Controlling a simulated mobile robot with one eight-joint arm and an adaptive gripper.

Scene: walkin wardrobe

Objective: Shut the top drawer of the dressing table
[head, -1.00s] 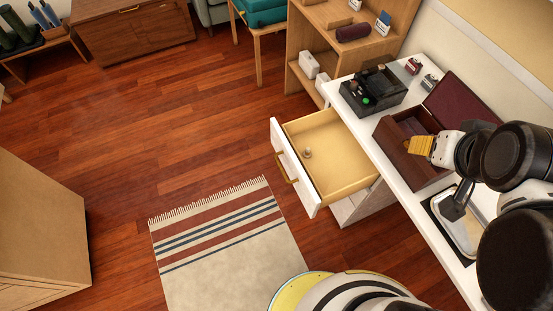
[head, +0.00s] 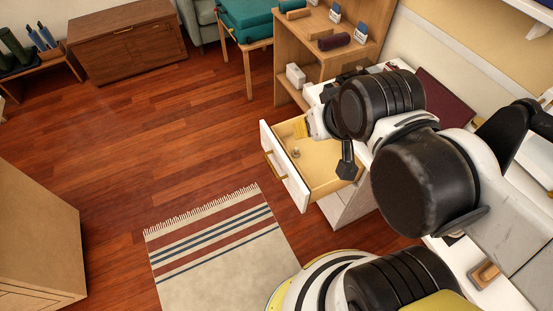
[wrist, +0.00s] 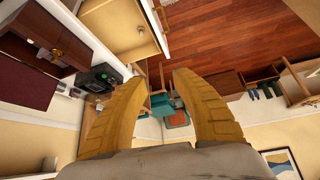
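The top drawer (head: 325,184) of the white dressing table (head: 458,262) is pulled out, with its white front standing clear of the table. A gold handle (head: 268,166) is on that front, and a small round object (head: 296,153) lies inside. The drawer also shows at the top of the wrist view (wrist: 106,27). My gripper (head: 301,127) has yellow fingers and appears over the drawer's far side in the head view; its height is hard to tell. In the wrist view the fingers (wrist: 157,95) are spread with nothing between them. My arm hides much of the tabletop.
A wooden shelf (head: 290,62) stands behind the table. The floor before the drawer is clear, with a striped rug (head: 225,260) nearby.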

